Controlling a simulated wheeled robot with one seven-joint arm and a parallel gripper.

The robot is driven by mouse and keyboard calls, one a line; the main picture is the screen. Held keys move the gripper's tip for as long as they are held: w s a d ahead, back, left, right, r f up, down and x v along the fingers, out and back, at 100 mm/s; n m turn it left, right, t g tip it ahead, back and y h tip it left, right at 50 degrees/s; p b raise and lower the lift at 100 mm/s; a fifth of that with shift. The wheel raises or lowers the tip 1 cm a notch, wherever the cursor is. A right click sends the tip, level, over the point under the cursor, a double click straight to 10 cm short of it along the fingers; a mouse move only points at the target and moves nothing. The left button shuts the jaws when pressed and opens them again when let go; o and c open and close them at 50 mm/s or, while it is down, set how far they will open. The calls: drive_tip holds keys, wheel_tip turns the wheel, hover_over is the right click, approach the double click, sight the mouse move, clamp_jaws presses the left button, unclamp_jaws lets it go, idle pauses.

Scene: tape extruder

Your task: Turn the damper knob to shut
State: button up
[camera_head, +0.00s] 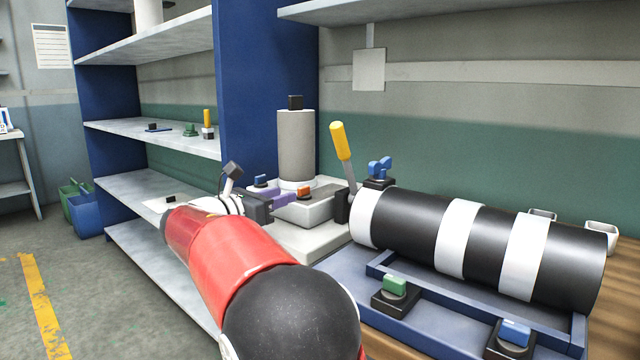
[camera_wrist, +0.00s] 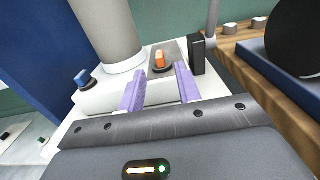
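Several knobs are in view, and no label I can read says which one is the damper knob. An orange knob (camera_head: 303,192) sits on the pale base of the grey cylinder unit; it also shows in the wrist view (camera_wrist: 159,60). A blue knob (camera_head: 260,181) is on the same base to its left, also in the wrist view (camera_wrist: 82,78). My gripper (camera_head: 281,199) has purple fingers, apart and empty. In the wrist view my gripper (camera_wrist: 160,73) points at the orange knob, which appears between and just beyond the fingertips, apparently not touched.
A grey cylinder (camera_head: 296,145) rises behind the orange knob. A yellow-handled lever (camera_head: 341,143) stands right of it. A black-and-white banded drum (camera_head: 490,245) fills the right, with a green knob (camera_head: 394,286) and another blue knob (camera_head: 515,332) before it. A blue shelf post (camera_head: 248,90) stands left.

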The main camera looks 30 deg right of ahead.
sight(299, 189)
drive_tip(key=x, duration=0.8)
drive_tip(key=shift+w+d, duration=0.15)
drive_tip(key=shift+c, duration=0.4)
clamp_jaws()
